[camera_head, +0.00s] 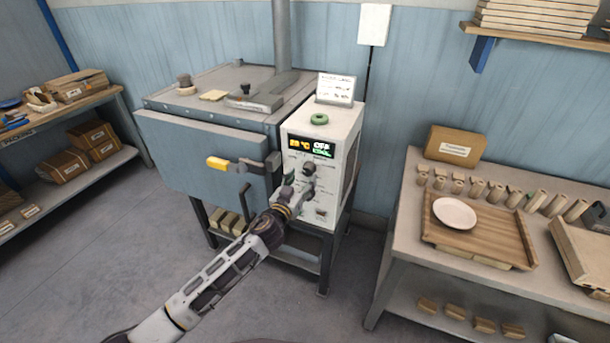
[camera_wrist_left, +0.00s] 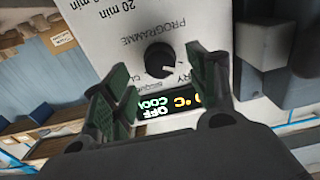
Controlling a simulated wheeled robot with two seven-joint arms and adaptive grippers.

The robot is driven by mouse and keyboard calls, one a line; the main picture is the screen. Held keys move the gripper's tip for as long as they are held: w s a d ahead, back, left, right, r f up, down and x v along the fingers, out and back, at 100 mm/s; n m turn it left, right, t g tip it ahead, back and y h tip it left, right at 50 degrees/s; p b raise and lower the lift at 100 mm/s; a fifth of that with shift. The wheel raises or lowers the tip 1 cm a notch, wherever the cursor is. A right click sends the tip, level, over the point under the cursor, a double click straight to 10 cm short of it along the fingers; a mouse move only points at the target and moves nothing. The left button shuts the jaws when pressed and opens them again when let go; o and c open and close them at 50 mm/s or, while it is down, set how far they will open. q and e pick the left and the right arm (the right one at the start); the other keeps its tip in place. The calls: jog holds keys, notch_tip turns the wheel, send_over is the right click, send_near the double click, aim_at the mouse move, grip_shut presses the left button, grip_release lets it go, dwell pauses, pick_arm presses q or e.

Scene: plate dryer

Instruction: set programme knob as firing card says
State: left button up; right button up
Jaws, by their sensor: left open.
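The black programme knob (camera_head: 309,168) is on the front of the white control box (camera_head: 345,128) beside the dryer. In the left wrist view the knob (camera_wrist_left: 159,59) carries a light pointer mark, and the upside-down word PROGRAMME is beside it. My left gripper (camera_head: 299,181) is open in front of the panel. In the wrist view its green-padded fingers (camera_wrist_left: 158,76) stand either side of the knob, with gaps; contact is not visible. The display (camera_head: 311,147) reads OFF and COOL with a °C figure. A card (camera_head: 336,89) stands on the box; its text is too small to read.
The grey dryer (camera_head: 195,135) has a yellow-ended door handle (camera_head: 218,163) left of my gripper. A green ring (camera_head: 319,119) lies on the box. The right-hand table holds a wooden tray (camera_head: 480,238) with a white plate (camera_head: 454,214). Floor is clear at front left.

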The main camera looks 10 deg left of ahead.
aim_at(307, 173)
pick_arm(q)
jog(key=shift+x, duration=1.6)
jog(key=shift+s, duration=0.1)
jog(key=shift+c, duration=0.2)
jog(key=c, duration=1)
